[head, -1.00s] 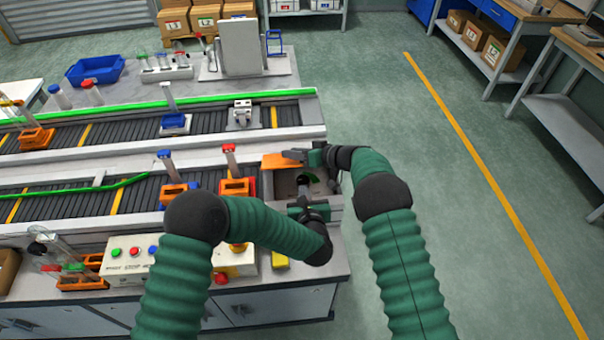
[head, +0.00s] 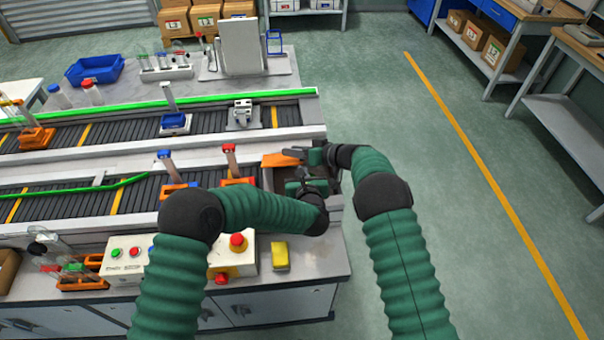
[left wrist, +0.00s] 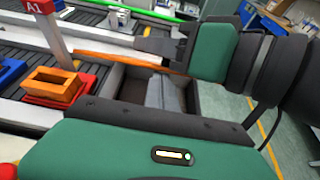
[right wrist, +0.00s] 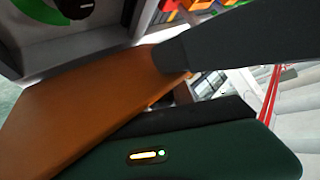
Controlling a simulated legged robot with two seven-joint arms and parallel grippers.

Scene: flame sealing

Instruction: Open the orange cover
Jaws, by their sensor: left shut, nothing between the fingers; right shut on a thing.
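The orange cover (head: 280,160) is at the far edge of an open grey compartment (head: 267,180) at the conveyor's right end. My right gripper (head: 299,153) is shut on the cover's right part. In the left wrist view the cover (left wrist: 105,57) shows nearly edge-on, raised over the compartment's far side. In the right wrist view the cover (right wrist: 85,105) is a tilted plate with a dark finger across it. My left gripper (head: 291,187) is shut and empty, over the near side of the compartment.
A button box with a red emergency stop (head: 237,241) and a yellow block (head: 280,255) are at the front. The floor to the right is free.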

